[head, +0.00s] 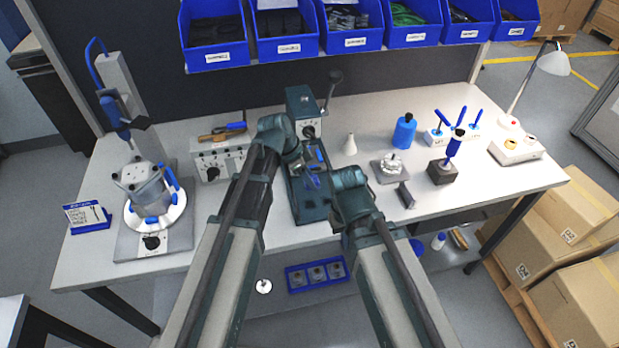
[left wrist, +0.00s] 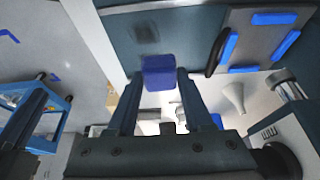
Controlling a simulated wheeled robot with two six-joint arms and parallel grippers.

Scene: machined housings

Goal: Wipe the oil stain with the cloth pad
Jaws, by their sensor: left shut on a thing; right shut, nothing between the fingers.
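The blue cloth pad (left wrist: 158,72) is pinched between the two fingertips of my left gripper (left wrist: 155,88) in the left wrist view. In the head view my left gripper (head: 306,168) holds the pad (head: 313,181) over the teal machine base (head: 305,208). The oil stain (left wrist: 146,33) is a dark smudge on a teal surface, just beyond the pad in the left wrist view. I cannot tell whether the pad touches the surface. The stain cannot be made out in the head view. My right gripper (head: 336,223) is lower, beside the base, shut and empty, mostly hidden by its own arm.
A white cone (head: 350,144), a blue bottle (head: 404,132) and a round fixture (head: 390,167) stand right of the machine. A grey control box (head: 219,158) and a housing on a stand (head: 145,187) are to the left. Blue bins (head: 287,47) hang above the bench.

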